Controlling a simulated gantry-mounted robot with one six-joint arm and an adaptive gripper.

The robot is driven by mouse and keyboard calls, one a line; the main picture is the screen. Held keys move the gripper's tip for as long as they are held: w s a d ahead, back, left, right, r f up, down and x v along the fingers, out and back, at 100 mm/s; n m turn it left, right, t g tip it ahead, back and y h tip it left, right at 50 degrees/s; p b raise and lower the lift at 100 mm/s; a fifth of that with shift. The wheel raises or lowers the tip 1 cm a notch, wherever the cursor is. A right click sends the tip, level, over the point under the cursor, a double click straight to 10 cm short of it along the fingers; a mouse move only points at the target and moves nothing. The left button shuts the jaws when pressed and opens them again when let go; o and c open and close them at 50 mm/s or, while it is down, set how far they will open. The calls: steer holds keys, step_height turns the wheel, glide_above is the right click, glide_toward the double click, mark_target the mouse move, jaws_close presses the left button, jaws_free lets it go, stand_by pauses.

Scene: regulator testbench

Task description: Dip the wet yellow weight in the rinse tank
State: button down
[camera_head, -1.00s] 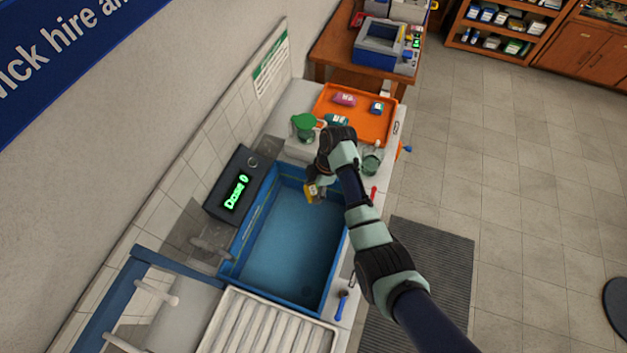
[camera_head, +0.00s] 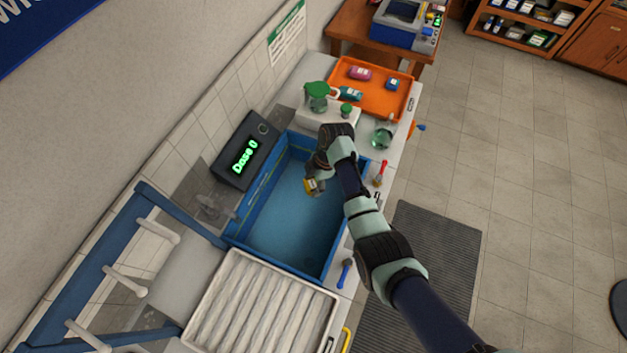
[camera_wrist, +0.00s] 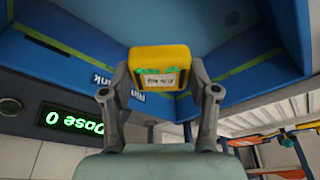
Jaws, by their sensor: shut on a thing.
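The yellow weight (camera_wrist: 160,65) is a block with a pale label and green marks. My gripper (camera_wrist: 160,88) is shut on it, one finger on each side, in the wrist view. In the head view the yellow weight (camera_head: 311,186) hangs under my gripper (camera_head: 318,178), over the upper right part of the blue rinse tank (camera_head: 292,215). The tank's blue walls and a green line also show in the wrist view (camera_wrist: 60,60). I cannot tell whether the weight touches the water.
A dark box (camera_head: 244,150) reading "Dose 0" stands on the tank's left edge. A white ribbed tray (camera_head: 262,318) lies at the near end. An orange tray (camera_head: 375,105) with small blocks, a green-topped jug (camera_head: 317,95) and a flask (camera_head: 382,135) stand beyond the tank.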

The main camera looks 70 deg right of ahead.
step_height(320, 180, down, 19)
steer(key=b, duration=1.5)
steer(key=shift+r, duration=0.15)
steer(key=shift+s+a+p, duration=0.1)
steer(key=shift+s+p, duration=0.7)
steer(key=shift+s, duration=0.35)
steer(key=shift+w, duration=0.15)
